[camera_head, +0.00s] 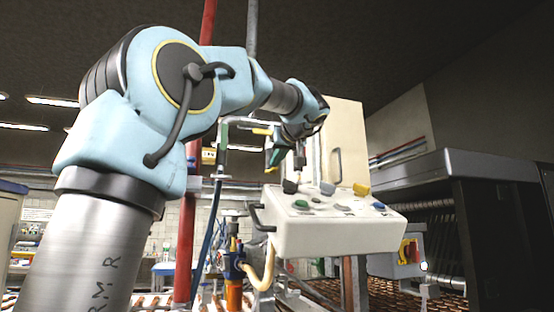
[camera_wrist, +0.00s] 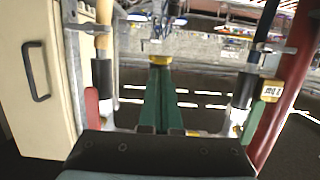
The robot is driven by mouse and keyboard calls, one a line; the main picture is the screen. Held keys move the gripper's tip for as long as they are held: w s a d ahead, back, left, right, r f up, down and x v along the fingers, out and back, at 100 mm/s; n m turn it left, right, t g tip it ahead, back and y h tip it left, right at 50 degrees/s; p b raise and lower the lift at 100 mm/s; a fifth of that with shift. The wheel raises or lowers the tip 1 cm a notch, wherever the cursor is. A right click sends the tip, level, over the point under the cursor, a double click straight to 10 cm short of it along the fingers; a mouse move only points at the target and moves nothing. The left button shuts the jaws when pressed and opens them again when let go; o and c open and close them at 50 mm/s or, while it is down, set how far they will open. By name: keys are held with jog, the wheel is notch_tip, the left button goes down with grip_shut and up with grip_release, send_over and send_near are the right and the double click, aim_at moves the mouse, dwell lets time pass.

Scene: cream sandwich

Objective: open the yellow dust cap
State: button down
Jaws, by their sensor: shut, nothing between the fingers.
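My gripper (camera_head: 274,158) is at the end of the raised arm, above and behind the white control box. In the wrist view its two green fingers (camera_wrist: 160,72) are together, with nothing between them. A small yellow piece (camera_wrist: 160,59), which looks like the yellow dust cap, shows just beyond the fingertips under a metal fitting. The fingers hide part of it, and I cannot tell whether they touch it. In the head view a thin yellow piece (camera_head: 262,131) shows beside the gripper; I cannot tell if it is the same thing.
The white control box (camera_head: 325,238) with coloured knobs stands below the gripper. A red pipe (camera_wrist: 288,90) runs along the right in the wrist view. A cream cabinet door (camera_wrist: 30,60) with a dark handle is at left. Hoses and metal pipes flank the fingers.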

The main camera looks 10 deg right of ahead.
jog(key=shift+f, duration=0.1)
jog(key=shift+f+t+b, duration=0.25)
jog(key=shift+t+b, duration=0.05)
jog(key=shift+b, duration=0.85)
jog(key=shift+f+t+b, duration=0.35)
jog(key=shift+t+b, duration=0.15)
jog(key=shift+b, duration=1.05)
jog(key=shift+s+f+b, duration=0.1)
jog(key=shift+f+b, duration=0.05)
jog(key=shift+b, duration=0.15)
jog(key=f+b, duration=0.1)
jog(key=b, duration=0.2)
jog(key=shift+f, duration=0.1)
jog(key=shift+f+b, duration=0.75)
jog(key=shift+b, duration=0.45)
